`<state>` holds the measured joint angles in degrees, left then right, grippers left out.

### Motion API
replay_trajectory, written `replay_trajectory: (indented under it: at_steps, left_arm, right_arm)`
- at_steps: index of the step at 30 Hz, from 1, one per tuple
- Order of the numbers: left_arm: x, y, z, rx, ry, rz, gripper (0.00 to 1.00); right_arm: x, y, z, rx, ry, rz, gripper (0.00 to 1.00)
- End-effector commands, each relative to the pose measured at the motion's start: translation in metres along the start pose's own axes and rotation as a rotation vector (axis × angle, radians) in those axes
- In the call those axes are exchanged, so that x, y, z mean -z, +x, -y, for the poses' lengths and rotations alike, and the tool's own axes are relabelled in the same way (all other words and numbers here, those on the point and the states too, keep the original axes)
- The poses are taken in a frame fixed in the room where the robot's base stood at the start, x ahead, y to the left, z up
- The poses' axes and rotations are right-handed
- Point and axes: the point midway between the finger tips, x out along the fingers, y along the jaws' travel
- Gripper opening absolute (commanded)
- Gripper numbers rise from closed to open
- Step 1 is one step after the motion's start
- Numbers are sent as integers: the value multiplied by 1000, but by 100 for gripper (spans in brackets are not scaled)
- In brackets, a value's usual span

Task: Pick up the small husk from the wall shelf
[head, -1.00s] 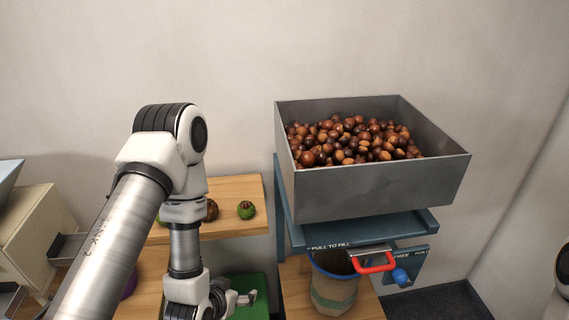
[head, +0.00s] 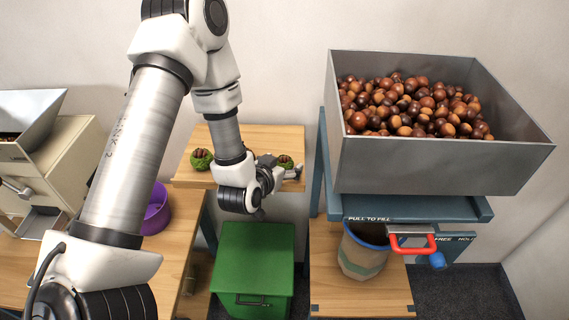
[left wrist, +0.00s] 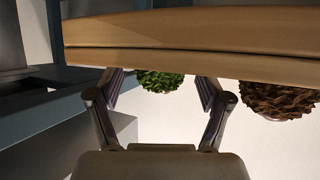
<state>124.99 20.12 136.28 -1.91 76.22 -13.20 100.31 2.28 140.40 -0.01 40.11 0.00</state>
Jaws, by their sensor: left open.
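My right gripper is not in view.
Another green husk (head: 201,158) sits at the shelf's left. A green cabinet (head: 254,262) stands below. At right are a grey bin of chestnuts (head: 430,165) on a blue stand and a bag (head: 362,258) under a red handle (head: 412,248). A purple bowl (head: 157,212) is at left.

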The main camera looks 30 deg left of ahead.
Motion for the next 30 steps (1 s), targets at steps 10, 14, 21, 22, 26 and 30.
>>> replay_trajectory:
  at_steps: [10,14,21,22,26,30]
  left_arm:
    - [1,16,0,0,-1,0,71]
    - [1,16,0,0,-1,0,25]
    - [1,16,0,0,-1,1,19]
    - [0,16,0,0,-1,1,19]
    - [1,16,0,0,-1,1,19]
    - [8,15,0,-1,-1,-1,19]
  right_arm:
    - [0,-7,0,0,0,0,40]
    - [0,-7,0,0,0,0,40]
    - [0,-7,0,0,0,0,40]
    - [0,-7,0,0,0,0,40]
    - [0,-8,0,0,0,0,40]
    - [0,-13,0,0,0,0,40]
